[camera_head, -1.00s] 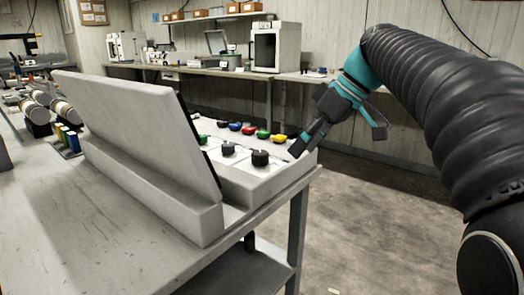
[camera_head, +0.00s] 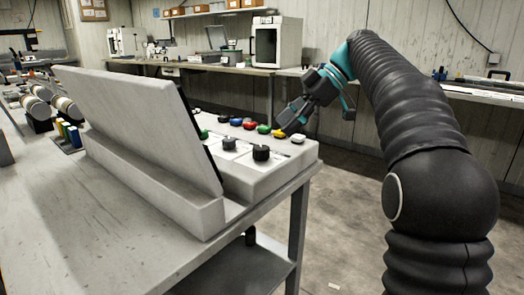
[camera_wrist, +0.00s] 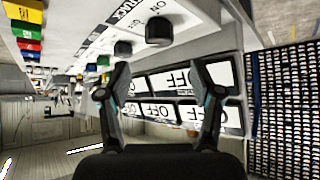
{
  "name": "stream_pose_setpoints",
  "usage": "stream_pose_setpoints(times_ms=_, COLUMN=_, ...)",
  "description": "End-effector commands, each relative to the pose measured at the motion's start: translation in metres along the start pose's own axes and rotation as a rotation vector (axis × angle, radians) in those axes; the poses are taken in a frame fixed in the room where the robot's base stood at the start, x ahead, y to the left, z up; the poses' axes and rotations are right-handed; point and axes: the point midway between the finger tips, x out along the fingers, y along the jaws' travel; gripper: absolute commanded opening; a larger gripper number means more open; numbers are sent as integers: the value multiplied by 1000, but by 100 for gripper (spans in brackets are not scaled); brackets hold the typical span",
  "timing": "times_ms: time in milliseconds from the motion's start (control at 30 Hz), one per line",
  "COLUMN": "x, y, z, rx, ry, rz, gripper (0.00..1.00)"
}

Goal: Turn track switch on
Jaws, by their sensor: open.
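Black rotary knobs (camera_head: 261,153) stand on the sloped white console in the head view. In the wrist view a near black knob (camera_wrist: 158,32) shows at the top, with an "ON" mark and part of the word "TRACK" beside it; I cannot tell surely which knob that word labels. A second knob (camera_wrist: 122,48) is to its left. My gripper (camera_head: 287,122) is over the far right part of the console, by the coloured buttons. In the wrist view my gripper (camera_wrist: 160,82) is open, its fingers apart and empty, with the near knob beyond and above the gap.
Coloured buttons (camera_head: 264,129) line the console's far side. A raised grey panel (camera_head: 135,125) hides part of the console. Lit "OFF" panels (camera_wrist: 178,80) show behind my fingers. The table (camera_head: 110,235) is bare in front; open floor lies to its right.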

Motion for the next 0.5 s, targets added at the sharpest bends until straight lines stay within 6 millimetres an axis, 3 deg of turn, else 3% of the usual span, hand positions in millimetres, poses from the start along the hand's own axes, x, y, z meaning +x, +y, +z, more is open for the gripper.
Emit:
stream_pose_setpoints(times_ms=200, x=43, y=-1, z=1, rx=1, ry=1, rz=-3, gripper=65)
stream_pose_setpoints(times_ms=500, x=80, y=0, z=0, rx=1, ry=-1, rz=-1, gripper=65)
